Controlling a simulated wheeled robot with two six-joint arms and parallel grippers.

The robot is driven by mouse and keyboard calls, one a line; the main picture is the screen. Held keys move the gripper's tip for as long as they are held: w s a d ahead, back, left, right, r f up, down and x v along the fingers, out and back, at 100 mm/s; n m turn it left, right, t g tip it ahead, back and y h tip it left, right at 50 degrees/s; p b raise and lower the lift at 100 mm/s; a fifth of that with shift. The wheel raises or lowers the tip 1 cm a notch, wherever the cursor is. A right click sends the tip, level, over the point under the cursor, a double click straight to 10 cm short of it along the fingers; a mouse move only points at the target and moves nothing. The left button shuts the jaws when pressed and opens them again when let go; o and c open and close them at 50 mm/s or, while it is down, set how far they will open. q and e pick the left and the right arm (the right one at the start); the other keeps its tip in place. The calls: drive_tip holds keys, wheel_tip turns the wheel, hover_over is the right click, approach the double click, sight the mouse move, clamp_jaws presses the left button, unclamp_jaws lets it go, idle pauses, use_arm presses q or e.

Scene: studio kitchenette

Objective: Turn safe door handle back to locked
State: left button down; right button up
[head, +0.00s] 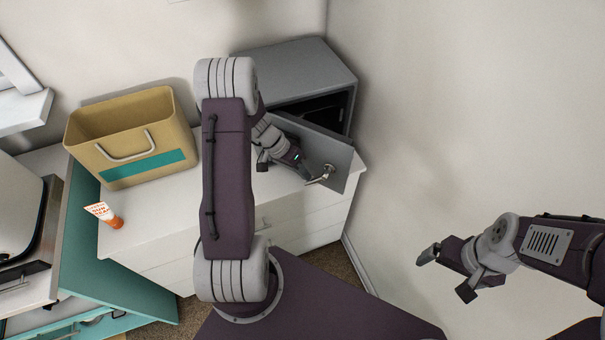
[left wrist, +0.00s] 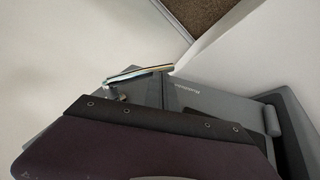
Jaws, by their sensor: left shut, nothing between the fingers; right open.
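The grey safe (head: 298,72) stands on the white dresser, and its door (head: 338,160) is swung partly open, showing a dark interior. The metal lever handle (head: 322,177) is on the door's outer face, near its free edge. In the left wrist view the handle (left wrist: 138,74) shows as a bar just beyond my gripper body. My left gripper (head: 306,174) is shut and empty, its tips right by the handle; I cannot tell whether they touch it. My right gripper (head: 428,255) is open and empty, away from the safe, in front of the wall at right.
A tan basket (head: 145,125) with a teal stripe stands on the white dresser (head: 165,225), left of my left arm. A bare wall rises close to the safe's right.

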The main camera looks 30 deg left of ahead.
sight(310, 183)
use_arm(q)
drive_tip(key=f+h+b, duration=0.1)
drive_tip(key=b, duration=0.1)
drive_tip(key=d+f+h+b, duration=0.1)
drive_tip(key=h+b, duration=0.1)
drive_tip(key=b, duration=0.1)
drive_tip(key=f+h+b, duration=0.1)
drive_tip(key=b, duration=0.1)
drive_tip(key=shift+d, duration=0.25)
drive_tip(key=shift+d+f+b, duration=0.3)
drive_tip(key=shift+d+b, duration=0.3)
drive_tip(key=shift+b, duration=0.65)
drive_tip(key=shift+r, duration=0.1)
drive_tip(key=v, duration=0.9)
drive_tip(key=s+d+f+n+g+y+p, duration=0.1)
drive_tip(key=s+d+f+n+y+p, duration=0.1)
drive_tip(key=s+d+y, duration=0.7)
drive_tip(key=s+d, duration=0.2)
drive_tip(key=s, duration=0.1)
drive_tip(key=shift+s+d+n, duration=0.2)
drive_tip(key=shift+d+n, duration=0.05)
drive_tip(key=shift+n, duration=0.05)
